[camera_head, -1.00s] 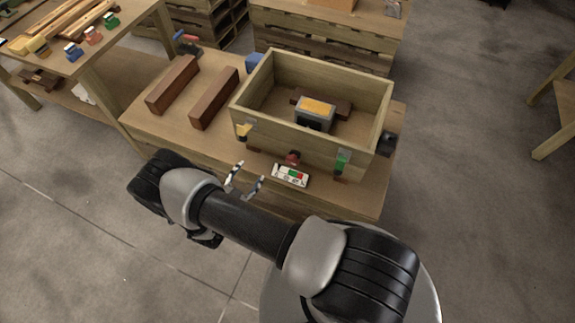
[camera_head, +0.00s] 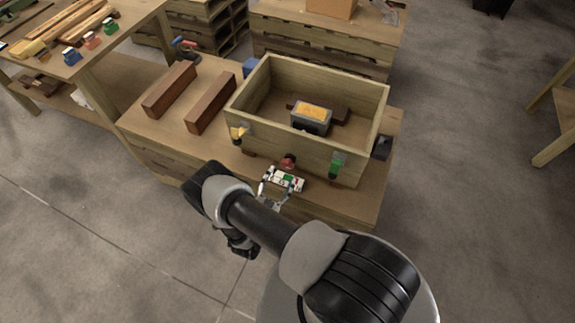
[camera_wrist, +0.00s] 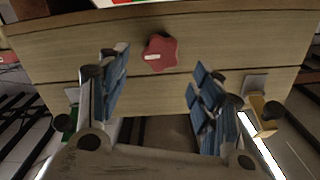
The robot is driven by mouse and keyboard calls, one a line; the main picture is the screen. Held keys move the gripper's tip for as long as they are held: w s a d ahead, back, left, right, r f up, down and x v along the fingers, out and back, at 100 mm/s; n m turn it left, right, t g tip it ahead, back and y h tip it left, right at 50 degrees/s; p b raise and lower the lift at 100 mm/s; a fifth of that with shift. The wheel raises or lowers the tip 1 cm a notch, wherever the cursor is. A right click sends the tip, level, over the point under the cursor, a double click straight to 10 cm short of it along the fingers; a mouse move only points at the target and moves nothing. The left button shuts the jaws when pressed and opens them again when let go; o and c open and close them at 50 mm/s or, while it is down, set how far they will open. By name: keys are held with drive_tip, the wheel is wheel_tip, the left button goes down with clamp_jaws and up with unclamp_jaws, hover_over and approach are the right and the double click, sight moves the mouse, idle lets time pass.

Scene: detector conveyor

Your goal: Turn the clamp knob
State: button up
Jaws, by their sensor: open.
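A red lobed knob (camera_head: 288,161) sits low on the front wall of a wooden box (camera_head: 290,146). In the wrist view the knob (camera_wrist: 160,52) has a pale mark on its left side and lies above the middle of the picture. My gripper (camera_head: 275,194) is in front of the box, just below the knob in the head view. In the wrist view my gripper (camera_wrist: 156,76) is open and empty, with its blue-padded fingers spread to either side below the knob. I see no contact with the knob.
A yellow clamp (camera_head: 238,132) and a green clamp (camera_head: 337,164) flank the knob on the front wall. A grey block with an orange top (camera_head: 312,116) stands inside the box.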

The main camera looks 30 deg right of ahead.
sight(287, 168)
drive_tip(key=b+x, duration=0.1)
drive_tip(key=x, duration=0.6)
drive_tip(key=shift+w+d, duration=0.15)
drive_tip(key=shift+c, duration=0.4)
drive_tip(key=c, duration=1)
drive_tip(key=shift+m, duration=0.4)
drive_tip(key=m, duration=0.3)
drive_tip(key=shift+m, duration=0.4)
drive_tip(key=m+p, duration=0.1)
drive_tip(key=m, duration=0.3)
drive_tip(key=shift+f, duration=0.1)
drive_tip(key=m+p, duration=0.1)
drive_tip(key=m, duration=0.3)
drive_tip(key=shift+d, duration=0.1)
drive_tip(key=shift+f+m+p, duration=0.2)
drive_tip(key=shift+m+p, duration=0.25)
drive_tip(key=shift+m, duration=1.65)
